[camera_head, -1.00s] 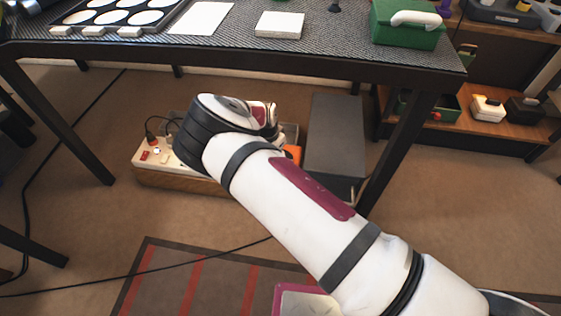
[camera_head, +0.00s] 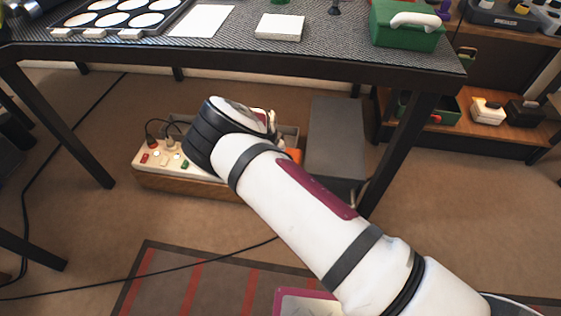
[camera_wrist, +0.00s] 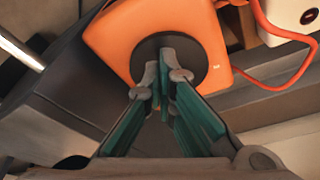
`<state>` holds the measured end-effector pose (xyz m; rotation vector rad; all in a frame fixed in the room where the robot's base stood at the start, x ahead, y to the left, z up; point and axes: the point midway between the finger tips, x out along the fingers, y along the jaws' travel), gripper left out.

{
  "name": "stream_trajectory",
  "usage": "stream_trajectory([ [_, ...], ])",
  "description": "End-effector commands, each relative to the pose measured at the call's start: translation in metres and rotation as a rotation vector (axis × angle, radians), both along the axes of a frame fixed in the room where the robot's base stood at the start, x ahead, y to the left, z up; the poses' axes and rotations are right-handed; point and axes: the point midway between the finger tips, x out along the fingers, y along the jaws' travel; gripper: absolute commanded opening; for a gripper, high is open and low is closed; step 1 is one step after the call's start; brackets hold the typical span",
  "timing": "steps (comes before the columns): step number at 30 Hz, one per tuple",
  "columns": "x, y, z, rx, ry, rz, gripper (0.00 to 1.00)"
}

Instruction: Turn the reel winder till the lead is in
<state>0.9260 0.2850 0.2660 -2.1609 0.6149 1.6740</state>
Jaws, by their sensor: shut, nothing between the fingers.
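The orange reel (camera_wrist: 205,35) fills the upper middle of the wrist view, with a dark round hub (camera_wrist: 190,47) on its face. My gripper (camera_wrist: 167,62) is shut and empty, its fingertips in front of the hub; whether they touch it I cannot tell. A red-orange lead (camera_wrist: 278,30) shows at the right of the reel and loops back towards its side. In the head view only a small orange part of the reel (camera_head: 294,154) shows beside my wrist, which hides the rest and my fingers.
A socket box (camera_head: 160,160) with plugs and coloured switches lies left of my wrist, a grey box (camera_head: 335,135) right of it. The table (camera_head: 250,57) stands above, its leg (camera_head: 395,150) at the right.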

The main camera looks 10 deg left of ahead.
Motion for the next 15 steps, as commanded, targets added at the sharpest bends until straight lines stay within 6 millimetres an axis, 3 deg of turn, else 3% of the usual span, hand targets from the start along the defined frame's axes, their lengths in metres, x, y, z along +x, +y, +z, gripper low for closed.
stream_trajectory([
  [15,0.001,0.01,-0.007,0.0,0.006,-0.002,0.0],
])
